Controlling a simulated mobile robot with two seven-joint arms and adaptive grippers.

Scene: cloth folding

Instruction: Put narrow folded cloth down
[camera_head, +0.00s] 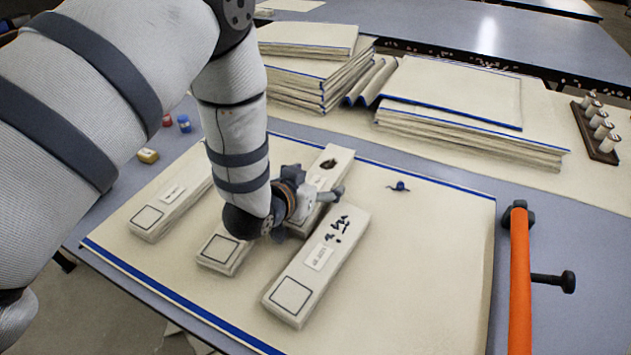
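Three narrow folded cloths lie side by side on a cream cloth sheet (430,235) with blue edges. The left cloth (172,203) is partly hidden by my arm. The middle cloth (330,165) is covered at its centre by my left wrist and gripper; its near end shows a printed square. The right cloth (318,265) lies in full view, with a square, a label and dark marks. My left gripper (332,194) is low over the middle cloth, beside the right cloth's far end. Whether its fingers are open or touching cloth cannot be told. My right gripper is out of view.
Stacks of folded cloth (465,115) stand behind the sheet. An orange bar (519,280) with black knobs is at the right. A small blue object (398,187) lies on the sheet. A rack of spools (597,130) stands far right. The sheet's right part is mostly clear.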

